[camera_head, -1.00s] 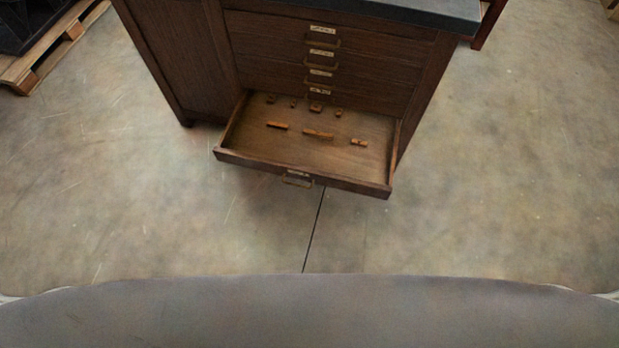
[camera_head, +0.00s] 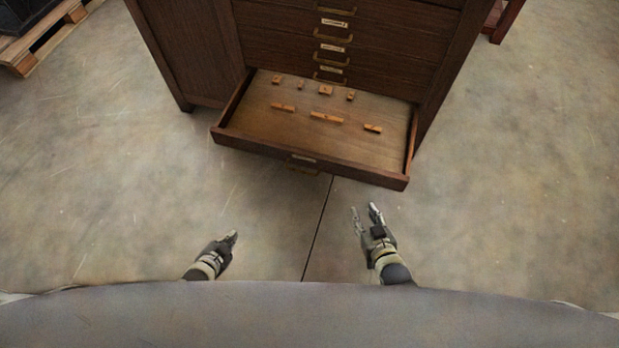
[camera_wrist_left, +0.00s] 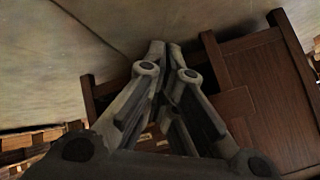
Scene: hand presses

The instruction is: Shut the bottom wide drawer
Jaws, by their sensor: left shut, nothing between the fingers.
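The bottom wide drawer (camera_head: 280,151) of the dark wooden cabinet is pulled out, with several small wooden pieces lying inside. Its front carries a handle with a label (camera_head: 302,163). My left gripper (camera_head: 234,235) is shut and empty, in front of the drawer and apart from it, toward its left end. In the left wrist view its fingers (camera_wrist_left: 168,52) meet at the tips, with cabinet wood behind. My right gripper (camera_head: 364,209) has its fingers spread, empty, in front of the drawer's right part and apart from it.
The cabinet (camera_head: 192,50) stands ahead, its upper drawers closed. A wooden pallet (camera_head: 40,40) with a dark load is at the far left. A reddish-brown leg (camera_head: 507,20) shows at the top right. The concrete floor on both sides is clear.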

